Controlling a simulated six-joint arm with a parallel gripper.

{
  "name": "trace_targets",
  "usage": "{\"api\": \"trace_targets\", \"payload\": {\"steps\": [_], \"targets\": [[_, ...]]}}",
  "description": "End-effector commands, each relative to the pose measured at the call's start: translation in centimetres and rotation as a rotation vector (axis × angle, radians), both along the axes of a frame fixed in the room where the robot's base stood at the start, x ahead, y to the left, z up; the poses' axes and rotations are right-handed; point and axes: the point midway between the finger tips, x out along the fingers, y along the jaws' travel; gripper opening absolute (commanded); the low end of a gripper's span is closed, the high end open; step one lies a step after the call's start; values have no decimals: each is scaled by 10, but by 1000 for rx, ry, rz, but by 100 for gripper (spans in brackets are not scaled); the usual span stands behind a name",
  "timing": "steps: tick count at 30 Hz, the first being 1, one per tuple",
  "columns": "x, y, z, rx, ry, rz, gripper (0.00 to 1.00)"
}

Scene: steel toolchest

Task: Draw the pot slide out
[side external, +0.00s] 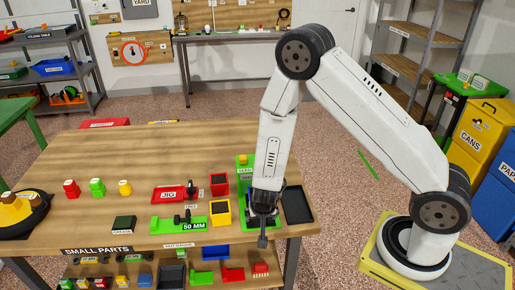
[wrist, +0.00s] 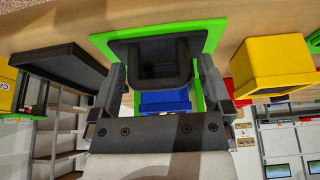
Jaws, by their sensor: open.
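The green unit (side external: 243,172) stands upright near the right end of the wooden table, partly hidden behind my gripper. In the wrist view its green rim (wrist: 218,32) frames a dark U-shaped piece (wrist: 152,78), which looks like the slide's handle or front. A blue part (wrist: 165,102) shows below that piece. My gripper (wrist: 162,85) is open, with one finger on each side of the dark piece. I cannot tell whether the fingers touch it. In the side view my gripper (side external: 263,212) is low in front of the green unit and covers the slide.
A yellow bin (side external: 221,212) stands close left of my gripper, and a black tray (side external: 297,205) lies close right. They show in the wrist view as a yellow bin (wrist: 270,70) and black tray (wrist: 58,68). A green 50 mm block (side external: 168,225) lies farther left.

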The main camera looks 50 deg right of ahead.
Motion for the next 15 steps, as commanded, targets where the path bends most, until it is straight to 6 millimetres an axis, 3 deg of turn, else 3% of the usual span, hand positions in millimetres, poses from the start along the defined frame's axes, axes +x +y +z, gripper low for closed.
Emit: {"api": "trace_targets", "payload": {"steps": [15], "targets": [[-8, 10, 33, 1, -3, 1, 100]]}}
